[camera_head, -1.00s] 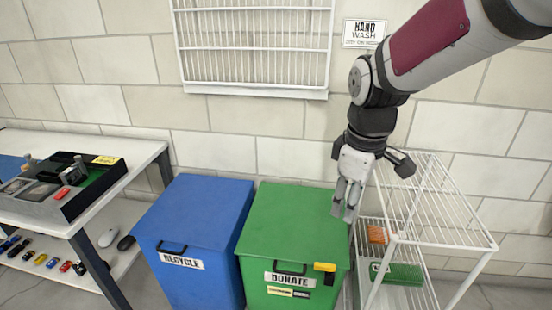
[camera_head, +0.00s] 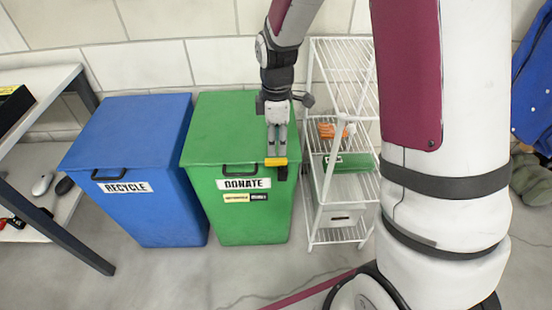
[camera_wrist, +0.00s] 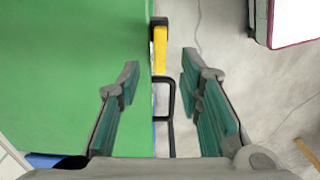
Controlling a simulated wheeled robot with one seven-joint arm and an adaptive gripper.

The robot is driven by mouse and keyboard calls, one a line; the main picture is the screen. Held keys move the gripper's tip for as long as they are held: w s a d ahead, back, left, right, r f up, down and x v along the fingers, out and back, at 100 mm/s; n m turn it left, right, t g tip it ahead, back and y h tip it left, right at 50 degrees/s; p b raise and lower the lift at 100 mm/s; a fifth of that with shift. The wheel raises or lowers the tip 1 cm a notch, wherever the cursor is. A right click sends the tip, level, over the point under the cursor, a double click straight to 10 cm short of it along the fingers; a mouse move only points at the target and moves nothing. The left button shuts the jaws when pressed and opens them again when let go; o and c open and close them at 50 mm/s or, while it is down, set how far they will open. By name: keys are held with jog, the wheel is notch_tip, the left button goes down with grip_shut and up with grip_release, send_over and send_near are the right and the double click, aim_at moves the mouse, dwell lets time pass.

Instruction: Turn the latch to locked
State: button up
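The latch is a yellow bar (camera_head: 276,161) with a black part at its right end, on the top front edge of the green DONATE bin (camera_head: 228,130). The bar lies level along the edge. In the wrist view the yellow bar (camera_wrist: 159,47) runs up and down the picture, with black at its top end. My gripper (camera_head: 277,152) points down just above and behind the bar in the head view. In the wrist view my gripper (camera_wrist: 160,76) is open and empty, its fingers on either side of the bin edge line. I cannot tell whether a finger touches the latch.
The bin's black handle (camera_wrist: 165,98) lies between the fingers in the wrist view. A blue RECYCLE bin (camera_head: 130,135) stands to the left. A white wire rack (camera_head: 340,75) stands close on the right, holding an orange item and a green box. The floor in front is clear.

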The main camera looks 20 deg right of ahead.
aim_at(276, 159)
notch_tip(276, 159, down, 6)
jog(key=shift+f+b, duration=0.15)
jog(key=shift+b, duration=0.65)
grip_shut()
